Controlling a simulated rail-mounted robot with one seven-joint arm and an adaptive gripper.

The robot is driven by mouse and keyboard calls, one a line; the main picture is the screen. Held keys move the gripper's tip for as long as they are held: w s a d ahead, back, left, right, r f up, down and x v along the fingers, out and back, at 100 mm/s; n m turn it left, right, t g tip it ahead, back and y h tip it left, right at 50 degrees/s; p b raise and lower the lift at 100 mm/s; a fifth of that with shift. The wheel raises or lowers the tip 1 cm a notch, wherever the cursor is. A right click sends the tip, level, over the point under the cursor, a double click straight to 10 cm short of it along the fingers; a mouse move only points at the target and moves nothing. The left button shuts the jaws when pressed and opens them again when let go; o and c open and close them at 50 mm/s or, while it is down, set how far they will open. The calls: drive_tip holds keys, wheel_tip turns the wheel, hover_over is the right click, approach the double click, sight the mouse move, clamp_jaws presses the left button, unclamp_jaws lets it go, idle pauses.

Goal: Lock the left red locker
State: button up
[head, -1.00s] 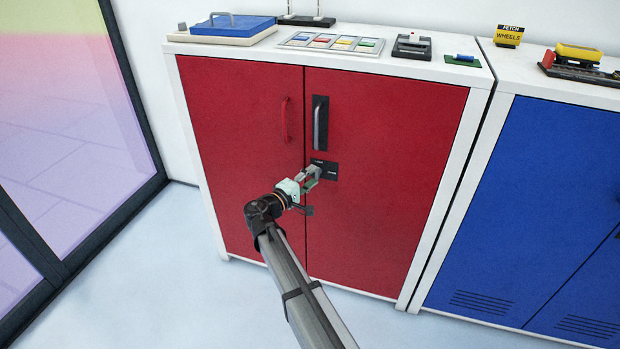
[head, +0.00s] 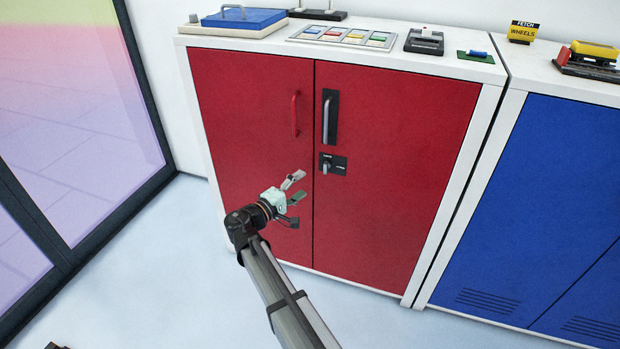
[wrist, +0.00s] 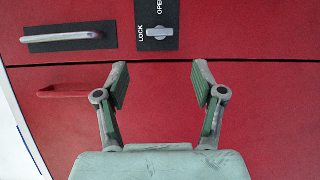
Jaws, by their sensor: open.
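The left red locker (head: 400,130) has two closed doors. On its right door is a black lock plate (head: 340,159) with a small grey knob (head: 326,167). In the wrist view the knob (wrist: 159,32) lies in line with the LOCK label, and the OPEN label is at a right angle to it. My gripper (head: 297,188) is open and empty, left of and below the plate, in front of the left door. In the wrist view the open fingers (wrist: 160,77) are apart from the knob and touch nothing visible.
Above the plate is a grey handle (head: 330,118) on a black backing; the left door has a red handle (head: 294,114). A blue locker (head: 560,190) stands to the right. A glass panel (head: 70,110) is at left. Floor in front looks clear.

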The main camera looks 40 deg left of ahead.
drive_tip(key=shift+s, duration=1.55)
drive_tip(key=d+f+m+g+h, duration=0.35)
drive_tip(key=d+f+g, duration=0.55)
drive_tip(key=d+f, duration=1.4)
drive_tip(key=s+d+f+m+g+h, duration=0.1)
drive_tip(key=s+d+f+m+g, duration=0.15)
drive_tip(key=d+f, duration=0.55)
drive_tip(key=s+d+f+m+g+h, duration=0.15)
drive_tip(key=d+f+g, duration=0.25)
drive_tip(key=d, duration=0.8)
drive_tip(key=s+d+f+m+g+y, duration=0.35)
drive_tip(key=s+d+m+g, duration=0.2)
drive_tip(key=s+d, duration=0.75)
drive_tip(key=s+d+f+m+g+y, duration=0.4)
drive_tip(key=s+d+g, duration=0.3)
drive_tip(key=s+d, duration=0.65)
drive_tip(key=w+r+m+t+h+p, duration=0.1)
drive_tip(key=w+r+t+p, duration=0.2)
drive_tip(key=r+p, duration=1.2)
drive_tip(key=w+p, duration=0.2)
drive_tip(key=p, duration=0.2)
drive_tip(key=shift+r, duration=0.35)
